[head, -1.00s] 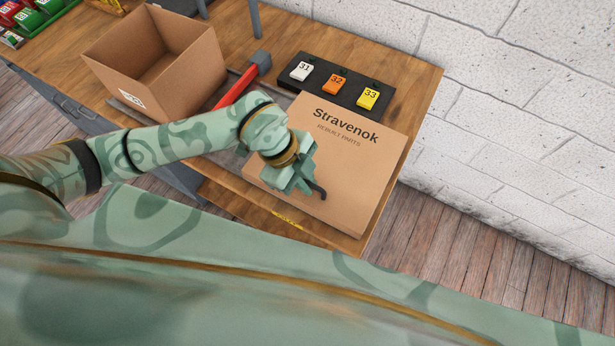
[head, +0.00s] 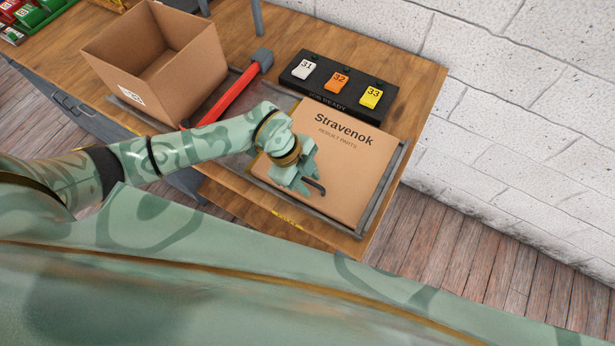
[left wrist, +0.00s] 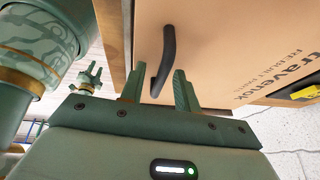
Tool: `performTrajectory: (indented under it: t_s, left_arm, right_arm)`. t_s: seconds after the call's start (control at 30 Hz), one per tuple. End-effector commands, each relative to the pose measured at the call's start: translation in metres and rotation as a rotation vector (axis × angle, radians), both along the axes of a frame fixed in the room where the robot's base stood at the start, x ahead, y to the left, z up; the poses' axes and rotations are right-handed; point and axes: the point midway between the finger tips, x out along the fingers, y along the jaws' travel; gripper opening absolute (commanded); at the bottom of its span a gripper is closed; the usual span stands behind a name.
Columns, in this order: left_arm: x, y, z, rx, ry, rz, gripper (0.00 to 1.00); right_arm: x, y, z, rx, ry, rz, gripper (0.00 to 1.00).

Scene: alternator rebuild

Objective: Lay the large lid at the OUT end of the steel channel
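The large lid (head: 345,165) is a flat cardboard-brown panel marked "Stravenok" with a dark curved handle (left wrist: 168,50). It lies flat at the right end of the grey steel channel (head: 386,195), whose rim shows along its right and front sides. My left gripper (head: 308,185) is low over the lid's front left part, at the handle. In the left wrist view its fingers (left wrist: 159,92) stand apart with the handle's end between them and gaps beside it. My right gripper (left wrist: 91,77) shows small in the left wrist view, empty, fingers apart.
An open cardboard box (head: 160,70) stands on the channel to the left. A black "JOB READY" board (head: 322,90) with tags 31, 32 and 33 is behind the lid. The wall (head: 520,110) is beyond the bench's right edge.

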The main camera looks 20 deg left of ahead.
Motion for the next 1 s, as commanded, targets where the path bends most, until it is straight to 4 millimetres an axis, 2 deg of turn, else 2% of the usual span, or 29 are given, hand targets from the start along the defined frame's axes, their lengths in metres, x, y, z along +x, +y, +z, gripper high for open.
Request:
performTrajectory:
  t_s: [0.23,0.33,0.73,0.9,1.0]
  left_arm:
    - [0.000,0.001,0.001,0.000,-0.001,0.000,0.31]
    - [0.001,0.004,0.009,0.002,-0.002,0.001,0.31]
    - [0.000,0.038,0.088,0.001,-0.005,0.000,0.31]
    - [0.000,0.046,0.107,0.002,-0.003,0.000,0.31]
    - [-0.001,0.047,0.111,0.001,0.000,0.000,0.31]
  right_arm:
    - [0.000,-0.002,0.000,-0.002,-0.001,0.001,0.36]
    - [0.001,-0.002,0.002,-0.003,-0.001,0.000,0.36]
    - [0.002,-0.002,0.012,-0.003,-0.004,0.000,0.36]
    - [0.002,-0.002,0.012,-0.003,-0.004,-0.001,0.36]
    - [0.002,-0.002,0.012,-0.002,-0.005,-0.001,0.36]
